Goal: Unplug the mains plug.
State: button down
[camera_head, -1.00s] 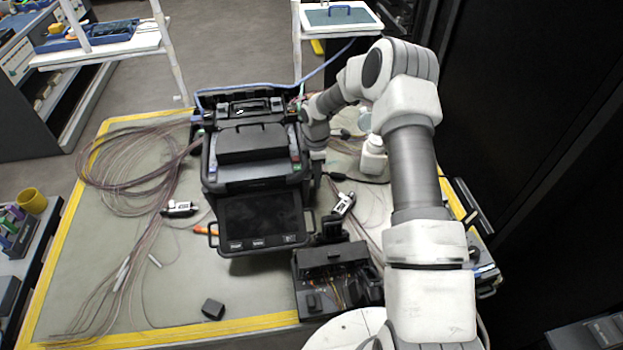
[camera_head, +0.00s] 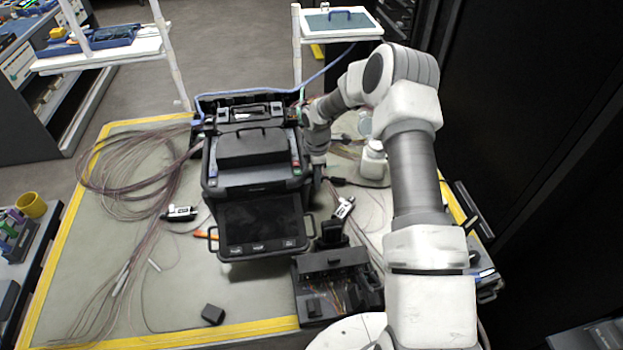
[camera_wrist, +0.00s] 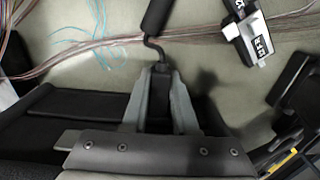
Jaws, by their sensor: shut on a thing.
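The black mains plug (camera_wrist: 158,92) is between the two grey fingers of my gripper (camera_wrist: 160,90) in the wrist view. The gripper is shut on it. A thin black lead bends up from the plug to a thick black cylinder (camera_wrist: 158,14). In the head view my gripper (camera_head: 318,178) points down at the right side of the black splicer (camera_head: 253,180). The plug is hidden there; a black lead (camera_head: 338,182) shows just right of the gripper. Whether the plug is still seated in a socket cannot be told.
A white-and-black fibre holder (camera_head: 344,208) lies right of the splicer. An open black box (camera_head: 335,280) stands in front of it. A white bottle (camera_head: 373,163) stands behind the lead. Loose fibre coils (camera_head: 125,170) cover the left; the mat's (camera_head: 180,295) front left is mostly clear.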

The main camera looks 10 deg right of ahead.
aim_at(329, 195)
jog(key=shift+d, duration=1.4)
jog(key=shift+s, duration=0.2)
jog(key=shift+s+d, duration=0.2)
jog(key=shift+s, duration=1.15)
jog(key=shift+f+b, duration=0.6)
jog(key=shift+f, duration=0.3)
jog(key=c, duration=0.6)
grip_release()
